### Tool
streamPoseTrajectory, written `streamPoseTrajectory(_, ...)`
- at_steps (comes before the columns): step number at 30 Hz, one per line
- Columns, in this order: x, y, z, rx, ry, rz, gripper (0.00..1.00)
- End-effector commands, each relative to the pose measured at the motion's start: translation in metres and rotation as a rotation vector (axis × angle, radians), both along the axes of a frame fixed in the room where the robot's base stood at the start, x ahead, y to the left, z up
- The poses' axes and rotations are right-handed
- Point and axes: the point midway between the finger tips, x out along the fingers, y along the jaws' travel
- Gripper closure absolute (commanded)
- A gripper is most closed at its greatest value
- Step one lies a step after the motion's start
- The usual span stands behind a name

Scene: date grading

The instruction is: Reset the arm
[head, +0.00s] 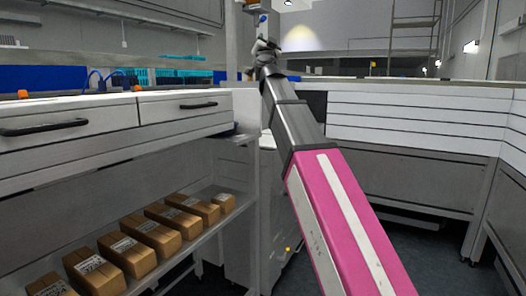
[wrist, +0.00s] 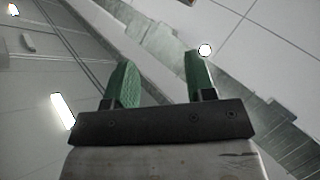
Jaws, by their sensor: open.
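My arm reaches forward and up through the middle of the head view, with a pink and white link nearest the camera and dark grey links beyond it. My gripper shows in the wrist view (wrist: 160,80). Its two green fingers stand well apart, with nothing between them. Behind the fingers I see pale wall or ceiling panels and bright lamps, so the wrist camera faces upward. In the head view the fingers are too small to make out at the far end of the arm.
A white bench (head: 190,115) with drawers stands on the left. Several brown boxes (head: 158,238) line its lower shelf (head: 222,212). Blue and teal containers (head: 178,76) sit on top. A white-panelled counter (head: 410,125) runs along the right. Dark floor (head: 425,245) is clear at the lower right.

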Motion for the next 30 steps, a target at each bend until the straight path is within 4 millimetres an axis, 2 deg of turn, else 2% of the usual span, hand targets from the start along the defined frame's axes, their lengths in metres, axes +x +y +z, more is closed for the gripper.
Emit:
streamPoseTrajectory(5,0.016,0.006,-0.048,-0.075,0.046,0.043,0.5)
streamPoseTrajectory(8,0.027,0.009,-0.087,-0.133,0.093,0.079,0.5)
streamPoseTrajectory(15,0.052,0.014,-0.213,-0.294,0.272,0.189,0.5)
streamPoseTrajectory(20,0.059,0.012,-0.301,-0.38,0.423,0.259,0.5)
streamPoseTrajectory(26,0.054,0.0,-0.406,-0.463,0.629,0.33,0.5)
streamPoseTrajectory(30,0.041,-0.013,-0.483,-0.511,0.797,0.372,0.5)
